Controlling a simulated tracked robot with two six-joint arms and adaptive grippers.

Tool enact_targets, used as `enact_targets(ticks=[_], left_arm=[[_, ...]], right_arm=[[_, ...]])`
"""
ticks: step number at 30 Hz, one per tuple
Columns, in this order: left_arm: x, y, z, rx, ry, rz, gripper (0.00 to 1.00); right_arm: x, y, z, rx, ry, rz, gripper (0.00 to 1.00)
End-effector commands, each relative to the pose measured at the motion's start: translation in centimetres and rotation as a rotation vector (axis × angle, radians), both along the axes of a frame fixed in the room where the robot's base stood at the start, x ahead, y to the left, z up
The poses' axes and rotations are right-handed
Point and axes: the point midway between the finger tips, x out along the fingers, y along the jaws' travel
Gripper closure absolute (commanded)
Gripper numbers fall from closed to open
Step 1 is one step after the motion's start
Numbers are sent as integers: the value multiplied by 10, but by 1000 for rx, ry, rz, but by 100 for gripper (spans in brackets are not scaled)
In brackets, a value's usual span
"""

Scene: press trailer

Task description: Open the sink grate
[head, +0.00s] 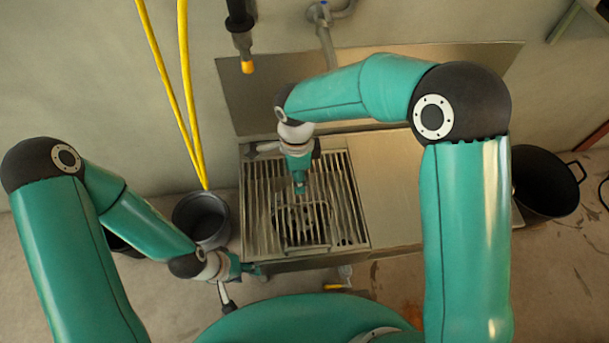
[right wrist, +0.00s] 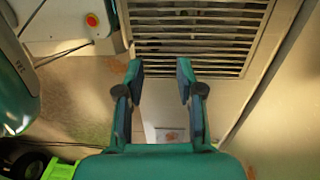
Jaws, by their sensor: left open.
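The slatted metal sink grate (head: 345,190) lies flat over the basin at the left of the steel counter (head: 395,190) in the head view. A darker square shape shows near its front middle. The grate also fills the top of the right wrist view (right wrist: 200,42). My right gripper (head: 300,188) points down over the middle of the grate in the head view. Its two fingers (right wrist: 160,68) are apart with nothing between them. My left gripper (head: 262,269) is open and empty at the front left corner of the sink, apart from the grate.
A dark pot (head: 203,217) stands on the floor left of the sink, and a black bucket (head: 545,182) stands to the right. Yellow hoses (head: 180,95) hang at the left. A tap pipe (head: 326,45) comes down at the back wall. The counter right of the grate is clear.

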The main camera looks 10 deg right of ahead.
Motion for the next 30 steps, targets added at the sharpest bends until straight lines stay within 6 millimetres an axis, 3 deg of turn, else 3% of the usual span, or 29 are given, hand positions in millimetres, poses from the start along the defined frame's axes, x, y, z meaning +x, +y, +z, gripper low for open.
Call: enact_targets(ticks=[7, 14, 26, 30], left_arm=[[0, 0, 0, 0, 0, 0, 54], [0, 0, 0, 0, 0, 0, 54], [0, 0, 0, 0, 0, 0, 54], [0, 0, 0, 0, 0, 0, 54]], right_arm=[[0, 0, -1, 0, 0, -1, 63], [0, 0, 0, 0, 0, -1, 100], [0, -1, 0, 0, -1, -2, 99], [0, -1, 0, 0, -1, -2, 75]])
